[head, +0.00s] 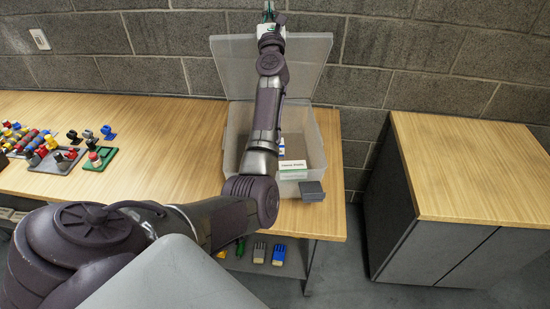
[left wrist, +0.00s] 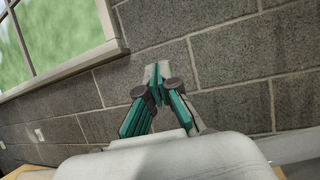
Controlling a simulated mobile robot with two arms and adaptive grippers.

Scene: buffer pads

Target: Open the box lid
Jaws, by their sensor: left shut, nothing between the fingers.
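The translucent plastic box (head: 232,140) stands on the wooden table near its right end. Its lid (head: 312,62) stands raised at the back, close to the brick wall. My left arm reaches across the open box. My left gripper (head: 269,8) is at the top of the head view, above the lid's upper edge. In the left wrist view the gripper (left wrist: 155,84) has its green and grey fingers together at the tips, with nothing between them. My right gripper is not in view.
A small labelled white box (head: 293,166) is at the box's front, and a dark grey block (head: 312,191) stands by it. Colourful parts on trays (head: 100,159) lie on the left of the table. A wood-topped cabinet (head: 480,170) stands at right, past a gap.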

